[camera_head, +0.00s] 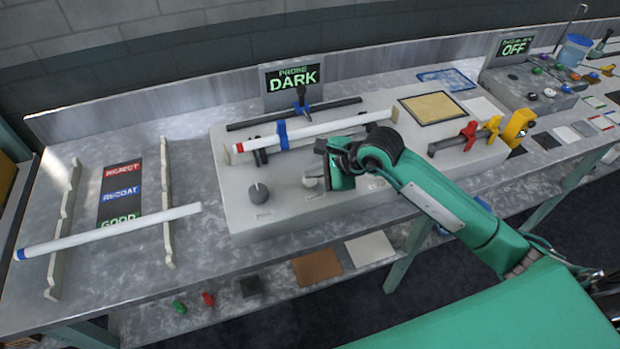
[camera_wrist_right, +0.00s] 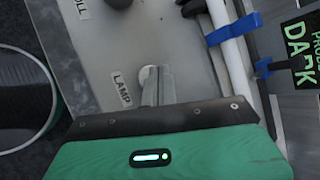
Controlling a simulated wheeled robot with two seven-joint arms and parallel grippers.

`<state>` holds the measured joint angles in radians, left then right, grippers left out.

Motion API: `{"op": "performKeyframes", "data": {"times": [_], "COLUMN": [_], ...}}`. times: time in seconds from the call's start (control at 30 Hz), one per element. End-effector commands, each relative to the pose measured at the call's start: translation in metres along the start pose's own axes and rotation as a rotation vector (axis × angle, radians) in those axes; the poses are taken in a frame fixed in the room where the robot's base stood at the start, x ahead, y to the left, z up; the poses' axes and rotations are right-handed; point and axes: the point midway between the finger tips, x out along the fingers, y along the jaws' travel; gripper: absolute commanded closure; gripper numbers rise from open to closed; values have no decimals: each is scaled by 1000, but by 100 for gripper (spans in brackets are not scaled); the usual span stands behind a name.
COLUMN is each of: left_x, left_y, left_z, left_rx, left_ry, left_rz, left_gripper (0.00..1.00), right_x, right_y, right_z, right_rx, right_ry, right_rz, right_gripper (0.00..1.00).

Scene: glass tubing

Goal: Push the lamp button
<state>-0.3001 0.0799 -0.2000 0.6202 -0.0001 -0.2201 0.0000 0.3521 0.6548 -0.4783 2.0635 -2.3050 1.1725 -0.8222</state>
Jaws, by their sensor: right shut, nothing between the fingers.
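The lamp button is a pale round knob (camera_head: 311,182) on the front of the grey bench block. In the right wrist view the button (camera_wrist_right: 148,73) sits beside the LAMP label (camera_wrist_right: 122,89), partly covered by my fingers. My right gripper (camera_head: 327,173) is shut and empty, just right of the button in the head view. In the right wrist view its closed fingers (camera_wrist_right: 157,86) overlap the button; I cannot tell whether they touch it. The probe sign (camera_head: 292,79) reads DARK. My left gripper is not in view.
A white glass tube (camera_head: 325,126) with a red end lies on supports behind the button. A dark knob (camera_head: 258,193) stands left of the button. Another tube (camera_head: 110,230) with a blue end lies across the left rack. A yellow pad (camera_head: 433,107) lies right.

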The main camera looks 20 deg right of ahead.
Motion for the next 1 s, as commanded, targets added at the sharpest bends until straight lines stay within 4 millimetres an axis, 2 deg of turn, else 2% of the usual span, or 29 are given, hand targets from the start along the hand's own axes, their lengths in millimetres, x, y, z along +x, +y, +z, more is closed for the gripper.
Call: {"op": "performKeyframes", "data": {"times": [0.47,1.0], "left_x": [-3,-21], "left_y": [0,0], "left_z": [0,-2], "left_rx": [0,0], "left_ry": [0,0], "left_rz": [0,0], "left_gripper": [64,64], "right_x": [-6,-42], "right_y": [-4,-31], "right_z": [4,30], "right_rx": [0,0], "right_ry": [0,0], "right_rz": [-1,-2], "right_gripper": [100,100]}}
